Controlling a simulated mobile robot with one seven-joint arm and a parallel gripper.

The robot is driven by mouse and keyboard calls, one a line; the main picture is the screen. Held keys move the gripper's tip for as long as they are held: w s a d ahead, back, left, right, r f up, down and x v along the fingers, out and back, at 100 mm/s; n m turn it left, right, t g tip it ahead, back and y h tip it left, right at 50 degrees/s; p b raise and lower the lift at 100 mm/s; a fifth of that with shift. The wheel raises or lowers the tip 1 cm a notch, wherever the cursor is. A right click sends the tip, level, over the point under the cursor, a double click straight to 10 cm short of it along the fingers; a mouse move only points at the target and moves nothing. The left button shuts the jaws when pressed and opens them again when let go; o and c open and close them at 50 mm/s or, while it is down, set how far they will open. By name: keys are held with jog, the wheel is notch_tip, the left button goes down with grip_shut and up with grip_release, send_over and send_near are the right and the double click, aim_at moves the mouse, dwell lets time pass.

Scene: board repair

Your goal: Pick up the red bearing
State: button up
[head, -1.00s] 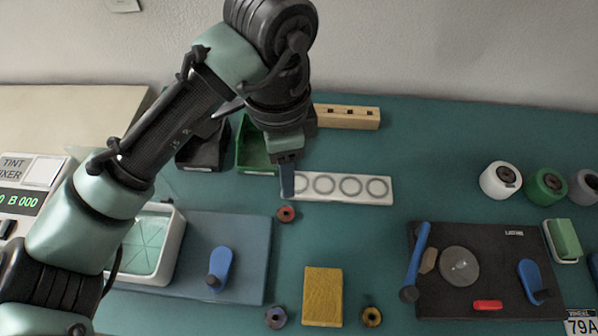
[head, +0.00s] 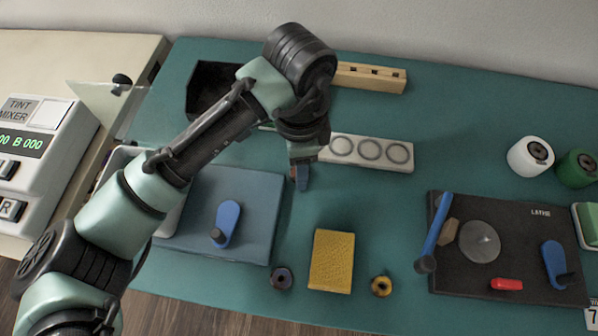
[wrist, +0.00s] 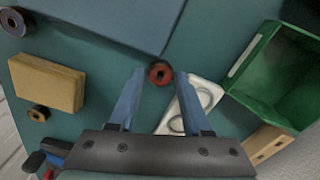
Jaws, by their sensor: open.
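The red bearing (wrist: 160,73), a small ring with a dark centre, lies on the green mat (wrist: 100,115) in the wrist view. My gripper (wrist: 159,77) is open, with its two blue fingers on either side of the bearing in that view. Nothing is held, and I cannot tell whether the fingertips reach down to its level. In the head view my gripper (head: 302,180) points down near the white ring strip, and the bearing is mostly or wholly hidden by it.
The white ring strip (head: 397,164) is close beside the fingers. A blue board (head: 262,195) lies to the left. A yellow block (head: 331,262) sits nearer, between a purple bearing (head: 283,279) and a yellow bearing (head: 381,286). A green bin (wrist: 285,80) shows in the wrist view.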

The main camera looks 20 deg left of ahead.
jog(key=shift+f, duration=0.25)
grip_shut()
jog(key=shift+r, duration=0.1)
